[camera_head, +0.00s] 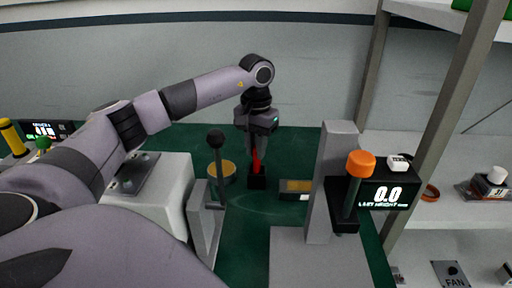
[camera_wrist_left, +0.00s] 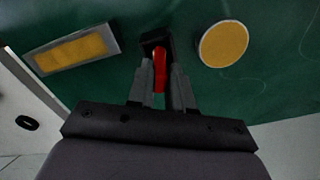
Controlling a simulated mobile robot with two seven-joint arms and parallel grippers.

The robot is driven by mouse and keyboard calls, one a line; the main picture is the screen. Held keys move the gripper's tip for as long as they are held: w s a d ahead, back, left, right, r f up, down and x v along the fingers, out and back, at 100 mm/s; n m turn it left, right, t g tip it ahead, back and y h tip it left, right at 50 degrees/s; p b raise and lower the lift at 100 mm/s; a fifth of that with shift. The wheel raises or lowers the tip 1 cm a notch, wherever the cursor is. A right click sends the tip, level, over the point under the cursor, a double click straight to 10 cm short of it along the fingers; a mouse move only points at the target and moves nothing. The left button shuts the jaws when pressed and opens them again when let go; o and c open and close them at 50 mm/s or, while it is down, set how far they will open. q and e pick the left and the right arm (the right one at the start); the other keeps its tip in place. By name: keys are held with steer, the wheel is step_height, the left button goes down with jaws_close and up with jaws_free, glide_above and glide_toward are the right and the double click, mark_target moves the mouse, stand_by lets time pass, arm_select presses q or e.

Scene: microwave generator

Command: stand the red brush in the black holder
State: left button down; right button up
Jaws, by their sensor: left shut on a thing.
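The red brush (camera_head: 256,161) is upright in the head view, between the fingers of my left gripper (camera_head: 257,155). The black holder (camera_head: 257,182) stands on the green table directly below it, and the brush's lower end meets or enters the holder's top. In the left wrist view the red brush (camera_wrist_left: 160,72) lies between the two grey fingers of my left gripper (camera_wrist_left: 160,82), which is shut on it. The black holder (camera_wrist_left: 155,42) surrounds the brush's far end there; how deep it sits is hidden. My right gripper is not in view.
A round yellow pad (camera_head: 222,169) lies left of the holder and a yellow rectangular block (camera_head: 298,186) right of it. A lever with a black knob (camera_head: 215,140) stands in front on the left. A grey post (camera_head: 335,180) with an orange-topped handle (camera_head: 360,164) rises on the right.

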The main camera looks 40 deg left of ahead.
arm_select(q)
steer(key=shift+f, duration=0.2)
steer(key=shift+f, duration=0.1)
steer(key=c, duration=1)
jaws_free()
step_height(320, 180, up, 12)
steer(key=shift+r, duration=0.2)
